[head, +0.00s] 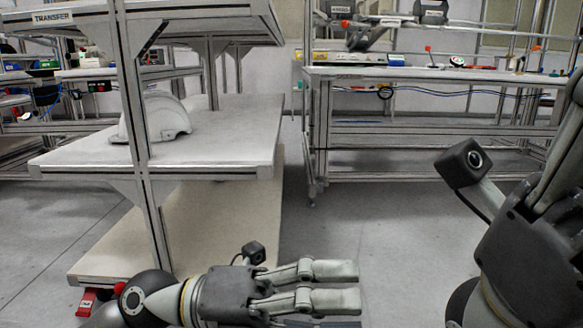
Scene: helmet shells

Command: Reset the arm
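My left gripper (335,286) is at the bottom middle, pointing right, with a small black camera (254,253) on its wrist. Its two grey fingers lie nearly parallel with a narrow gap between them and hold nothing. My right gripper's dark body (533,250) is at the right edge, pointing up, with its own black camera (463,163). Its fingers run out of the picture at the right, so their opening is hidden. A white helmet shell (160,118) sits on the middle shelf of the rack at left, partly behind a post. Neither gripper touches it.
The shelf rack (230,165) at left bears a TRANSFER label (52,17); its lower shelf (220,225) looks empty and lies near my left arm. A workbench (400,75) with small items and a blue cable stands at the back. The floor (350,235) between is clear.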

